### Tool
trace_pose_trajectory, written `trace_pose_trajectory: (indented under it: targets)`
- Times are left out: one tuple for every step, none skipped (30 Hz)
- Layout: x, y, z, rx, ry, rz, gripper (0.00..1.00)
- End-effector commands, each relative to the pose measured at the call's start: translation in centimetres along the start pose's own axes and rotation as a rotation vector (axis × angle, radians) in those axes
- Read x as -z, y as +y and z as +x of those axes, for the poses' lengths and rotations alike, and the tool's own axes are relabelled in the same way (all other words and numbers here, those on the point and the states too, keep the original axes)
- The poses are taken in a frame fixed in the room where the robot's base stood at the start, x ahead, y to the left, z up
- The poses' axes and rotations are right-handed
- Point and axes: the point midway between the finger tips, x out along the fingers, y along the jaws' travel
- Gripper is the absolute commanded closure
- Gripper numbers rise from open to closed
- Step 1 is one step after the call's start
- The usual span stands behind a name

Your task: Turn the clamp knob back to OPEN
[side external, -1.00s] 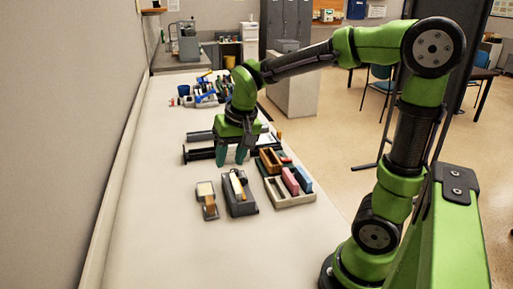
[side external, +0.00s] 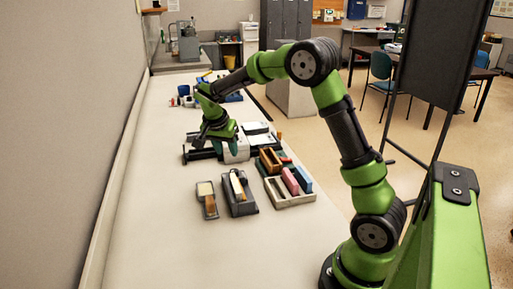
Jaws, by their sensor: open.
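A low device with dark rails (side external: 188,156) and a white body (side external: 238,152) lies across the bench in the side external view, and seems to be the clamp device. The clamp knob and any OPEN mark cannot be made out; the gripper covers part of the device. Whether a finger touches the device cannot be told.
In front of the device lie a small tan-topped block (side external: 206,199), a dark stapler-like item (side external: 239,195) and a tray (side external: 292,201) with coloured blocks. Several bottles and tools (side external: 184,98) stand behind. A wall runs along the left; the near bench (side external: 170,250) is clear.

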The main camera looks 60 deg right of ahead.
Motion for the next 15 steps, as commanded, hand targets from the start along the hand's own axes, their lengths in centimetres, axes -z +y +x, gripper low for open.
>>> trace_pose_trajectory:
  targets:
    - [0.0, 0.1, 1.3, -0.005, -0.002, 0.001, 0.59]
    - [0.0, 0.1, 1.9, -0.004, -0.002, 0.000, 0.59]
    - [-0.1, 0.1, 2.8, -0.004, -0.003, -0.001, 0.59]
    - [-0.1, 0.1, 3.5, -0.004, -0.002, -0.001, 0.59]
    - [-0.1, 0.1, 4.2, -0.004, -0.002, -0.002, 0.59]
    - [-0.1, 0.1, 5.0, -0.004, -0.002, -0.001, 0.59]
    - [-0.1, 0.1, 5.6, -0.004, -0.003, -0.001, 0.59]
    - [-0.1, 0.1, 6.2, -0.003, -0.002, -0.002, 0.59]
    - [0.0, 0.1, 7.0, -0.003, -0.001, -0.001, 0.59]
    - [0.0, 0.1, 7.5, -0.003, -0.001, -0.001, 0.59]
    - [-0.1, 0.1, 8.0, -0.002, -0.001, -0.002, 0.59]
    - [-0.1, 0.0, 8.5, -0.001, -0.001, -0.003, 0.59]
    - [-0.1, 0.0, 8.9, -0.001, -0.001, -0.003, 0.59]
    - [-0.1, 0.0, 9.3, -0.001, -0.001, -0.002, 0.59]
    - [0.0, 0.0, 9.7, 0.000, 0.000, -0.002, 0.59]
